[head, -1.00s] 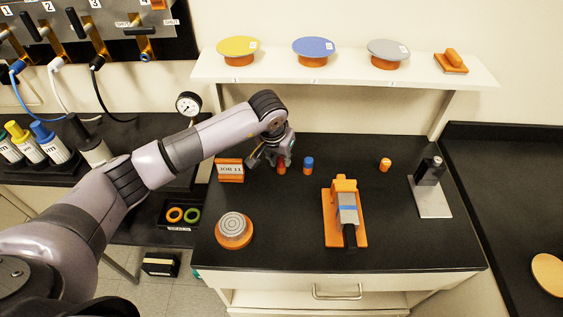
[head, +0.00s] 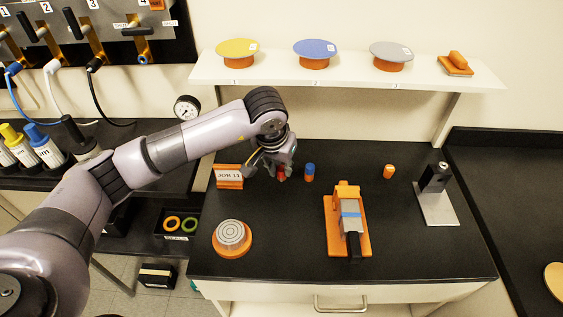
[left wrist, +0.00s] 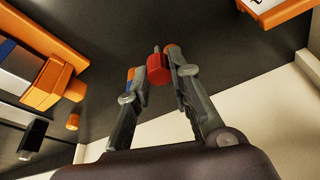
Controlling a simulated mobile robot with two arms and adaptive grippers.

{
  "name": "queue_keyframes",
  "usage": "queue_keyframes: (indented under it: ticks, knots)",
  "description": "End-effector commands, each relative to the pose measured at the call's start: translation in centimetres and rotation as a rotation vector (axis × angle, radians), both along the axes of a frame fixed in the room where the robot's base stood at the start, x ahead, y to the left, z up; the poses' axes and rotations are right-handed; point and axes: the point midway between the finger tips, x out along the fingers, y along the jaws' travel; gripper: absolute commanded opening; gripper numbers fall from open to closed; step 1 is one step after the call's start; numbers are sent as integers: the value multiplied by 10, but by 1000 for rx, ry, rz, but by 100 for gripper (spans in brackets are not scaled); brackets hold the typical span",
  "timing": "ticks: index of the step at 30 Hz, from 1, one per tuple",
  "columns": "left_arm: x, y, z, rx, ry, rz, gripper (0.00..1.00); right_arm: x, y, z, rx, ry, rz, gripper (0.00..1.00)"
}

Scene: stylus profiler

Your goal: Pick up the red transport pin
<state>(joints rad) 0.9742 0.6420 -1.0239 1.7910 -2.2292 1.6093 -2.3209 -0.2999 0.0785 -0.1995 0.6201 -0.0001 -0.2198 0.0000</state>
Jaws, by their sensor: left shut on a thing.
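The red transport pin (left wrist: 158,70) is between the fingertips of my left gripper (left wrist: 162,64) in the left wrist view, with a thin grey tip showing beyond it. In the head view the left gripper (head: 272,166) is over the black bench, just right of the JOB 11 sign, and the pin (head: 282,174) shows partly below the fingers. The gripper is shut on the pin. I cannot tell how far the pin is above the bench. My right gripper is not in view.
A blue-topped orange pin (head: 309,172) stands close right of the gripper. The JOB 11 sign (head: 229,176) is close left. An orange fixture (head: 347,220), a round ringed disc (head: 232,237) and an orange peg (head: 389,171) stand on the bench. Bare bench lies between them.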

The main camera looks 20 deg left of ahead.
Motion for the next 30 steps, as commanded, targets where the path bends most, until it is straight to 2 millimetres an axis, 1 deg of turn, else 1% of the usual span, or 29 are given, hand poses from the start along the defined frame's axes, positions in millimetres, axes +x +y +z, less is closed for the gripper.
queue_keyframes:
  ticks: [1, 6, 9, 12, 15, 18, 21, 30]
  knots:
    - [-14, -4, -4, 1, -2, -7, 0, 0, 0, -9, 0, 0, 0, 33]
    - [-60, -18, -4, 0, -3, -7, 0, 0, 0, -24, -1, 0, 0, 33]
    - [-83, -24, -4, 0, -3, -7, 0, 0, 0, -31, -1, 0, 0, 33]
    - [-103, -30, -3, -1, -2, -5, 0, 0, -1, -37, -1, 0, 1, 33]
    - [-117, -34, -2, -1, -2, -3, 0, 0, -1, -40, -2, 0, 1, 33]
    - [-127, -37, -1, 0, -1, -2, 0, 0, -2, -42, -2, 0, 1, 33]
    - [-131, -38, 0, -1, 0, 0, 0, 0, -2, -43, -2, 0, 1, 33]
    - [-133, -39, 0, -1, 0, 0, 0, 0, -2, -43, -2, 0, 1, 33]
